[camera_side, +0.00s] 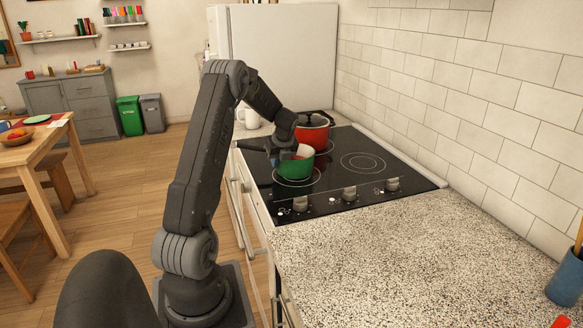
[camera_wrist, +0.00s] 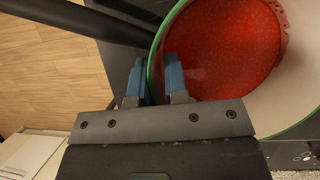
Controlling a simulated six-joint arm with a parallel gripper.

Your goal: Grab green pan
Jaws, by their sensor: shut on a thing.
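The green pan (camera_side: 294,167) stands on the black glass cooktop, on the front-left burner ring. In the wrist view its pale inside wall (camera_wrist: 300,30) and green rim hold a red, sauce-like content. My gripper (camera_side: 272,157) is at the pan's left side in the side view. In the wrist view my gripper (camera_wrist: 158,80) has its two blue-padded fingers on either side of the pan's rim, shut on the wall. One finger is inside the pan and one outside. The pan's handle near my gripper is dark.
A red pot (camera_side: 312,132) with a lid stands behind the green pan, close to it. The cooktop (camera_side: 385,170) is bare to the right, with knobs along its front. A white mug (camera_side: 250,118) stands at the back left. The speckled counter (camera_side: 400,255) is mostly clear.

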